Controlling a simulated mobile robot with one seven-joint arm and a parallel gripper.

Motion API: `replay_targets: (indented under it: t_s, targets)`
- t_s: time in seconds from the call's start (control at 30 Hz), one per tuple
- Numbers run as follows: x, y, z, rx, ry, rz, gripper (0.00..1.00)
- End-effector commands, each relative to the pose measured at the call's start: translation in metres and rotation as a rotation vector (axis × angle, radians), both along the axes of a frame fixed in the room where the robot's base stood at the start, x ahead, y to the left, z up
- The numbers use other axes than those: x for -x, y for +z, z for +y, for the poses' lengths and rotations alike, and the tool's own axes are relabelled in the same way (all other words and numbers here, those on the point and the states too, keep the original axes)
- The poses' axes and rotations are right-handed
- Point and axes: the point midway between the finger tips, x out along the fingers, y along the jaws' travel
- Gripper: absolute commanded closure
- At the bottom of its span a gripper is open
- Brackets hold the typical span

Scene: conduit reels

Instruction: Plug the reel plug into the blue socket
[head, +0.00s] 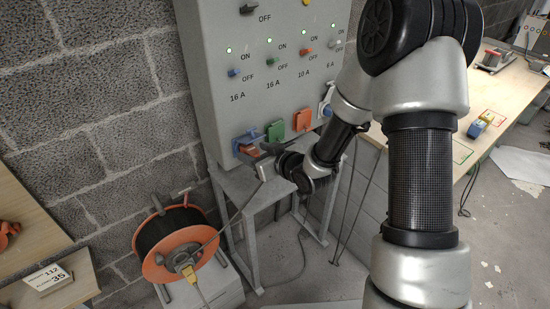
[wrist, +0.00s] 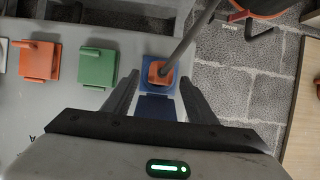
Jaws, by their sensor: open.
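The blue socket (head: 238,145) is at the left end of the row on the grey panel's lower front, with its blue lid raised. The orange reel plug (head: 250,150) is at the socket's mouth. In the wrist view the plug (wrist: 160,71) sits within the blue socket frame (wrist: 146,84), its dark cable running up and right. How deep it sits cannot be told. My gripper (wrist: 159,77) is open, its two fingers apart on either side of the plug and socket. In the head view my gripper (head: 258,157) is close in front of the plug.
Green (head: 275,131) and orange (head: 303,120) covered sockets are to the right on the panel (head: 222,75). The orange cable reel (head: 168,268) stands below left, its cable rising toward the plug. A grey metal stand (head: 245,195) is under the panel. A wooden workbench (head: 505,85) is at right.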

Motion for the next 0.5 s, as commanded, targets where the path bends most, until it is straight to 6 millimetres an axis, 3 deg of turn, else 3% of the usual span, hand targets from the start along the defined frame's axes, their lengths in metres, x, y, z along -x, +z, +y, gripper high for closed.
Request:
replay_targets:
  t_s: [0.2,0.5]
  targets:
    - [0.04,0.024,-0.029,0.001,-0.004,-0.001,0.48]
    - [0.084,0.047,-0.059,0.0,-0.003,-0.002,0.48]
